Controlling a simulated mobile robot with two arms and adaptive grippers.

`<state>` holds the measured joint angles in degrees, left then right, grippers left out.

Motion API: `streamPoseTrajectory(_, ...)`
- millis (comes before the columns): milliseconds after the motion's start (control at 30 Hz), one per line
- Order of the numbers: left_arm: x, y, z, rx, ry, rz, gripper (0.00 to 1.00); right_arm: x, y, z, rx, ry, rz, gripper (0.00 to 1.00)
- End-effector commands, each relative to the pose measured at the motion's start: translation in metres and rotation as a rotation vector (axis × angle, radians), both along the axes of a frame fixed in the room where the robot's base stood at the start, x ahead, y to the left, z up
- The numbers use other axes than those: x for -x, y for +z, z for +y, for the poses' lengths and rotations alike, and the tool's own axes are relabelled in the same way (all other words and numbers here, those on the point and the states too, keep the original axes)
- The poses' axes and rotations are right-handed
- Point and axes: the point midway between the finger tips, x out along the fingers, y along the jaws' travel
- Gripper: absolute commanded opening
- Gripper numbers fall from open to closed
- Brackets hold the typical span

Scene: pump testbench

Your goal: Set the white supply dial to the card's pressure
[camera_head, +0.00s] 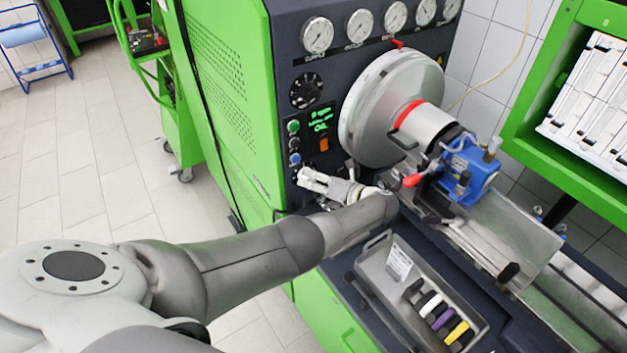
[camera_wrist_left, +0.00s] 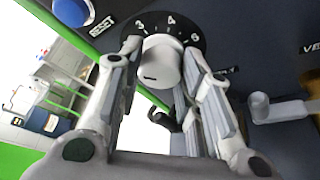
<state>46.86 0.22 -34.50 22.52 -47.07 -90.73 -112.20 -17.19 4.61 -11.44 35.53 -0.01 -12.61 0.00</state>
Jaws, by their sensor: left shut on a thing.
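My left gripper (camera_wrist_left: 163,52) is shut on the knob, one finger on each side. A short dark mark shows on the knob's face; the set value cannot be read surely. In the head view my left gripper (camera_head: 322,184) is at the lower panel, and it and the arm hide the dial. A white card (camera_head: 399,262) stands in the metal tray; its text is too small to read. My right gripper is out of view.
Several gauges (camera_head: 318,35) line the panel top. A blue button (camera_wrist_left: 72,10) marked RESET and a grey lever (camera_wrist_left: 285,108) flank the dial. A blue pump (camera_head: 468,170) sits right of the large disc (camera_head: 375,105).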

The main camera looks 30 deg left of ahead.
Motion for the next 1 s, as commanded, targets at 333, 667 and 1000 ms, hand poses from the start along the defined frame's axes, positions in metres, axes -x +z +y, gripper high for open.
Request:
streamPoseTrajectory(333, 0.000, 0.000, 0.000, 0.001, 0.000, 0.000, 0.42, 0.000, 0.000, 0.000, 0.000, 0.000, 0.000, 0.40)
streamPoseTrajectory(667, 0.003, 0.009, -0.038, 0.004, -0.004, -0.002, 0.42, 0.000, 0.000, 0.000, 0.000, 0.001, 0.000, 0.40)
streamPoseTrajectory(1000, 0.011, 0.025, -0.101, 0.002, -0.002, 0.001, 0.42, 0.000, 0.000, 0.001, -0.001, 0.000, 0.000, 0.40)
